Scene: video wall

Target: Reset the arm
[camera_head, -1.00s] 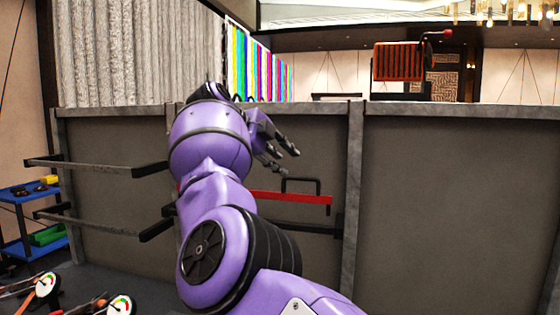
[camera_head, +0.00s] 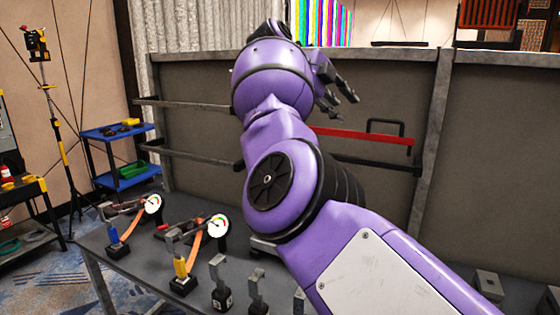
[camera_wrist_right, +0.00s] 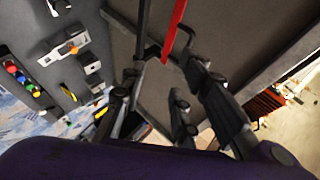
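My right arm, purple with black joints, reaches from the bottom right of the head view up to the grey back panel (camera_head: 395,80). My right gripper (camera_head: 337,92) is at its far end, near the panel's upper part, above and left of a red bar (camera_head: 365,135) on the panel. Its dark fingers are spread with nothing between them. In the right wrist view the fingers (camera_wrist_right: 165,78) also stand apart, and the red bar (camera_wrist_right: 175,28) shows beyond them. My left gripper is in neither view.
A grey workbench (camera_head: 150,262) below the arm carries clamp-like tools with gauges (camera_head: 218,226) and several small upright metal fixtures. A blue shelf cart (camera_head: 118,131) and a yellow-black stand (camera_head: 52,105) are at the left. A striped colour screen (camera_head: 325,24) shows behind the panel.

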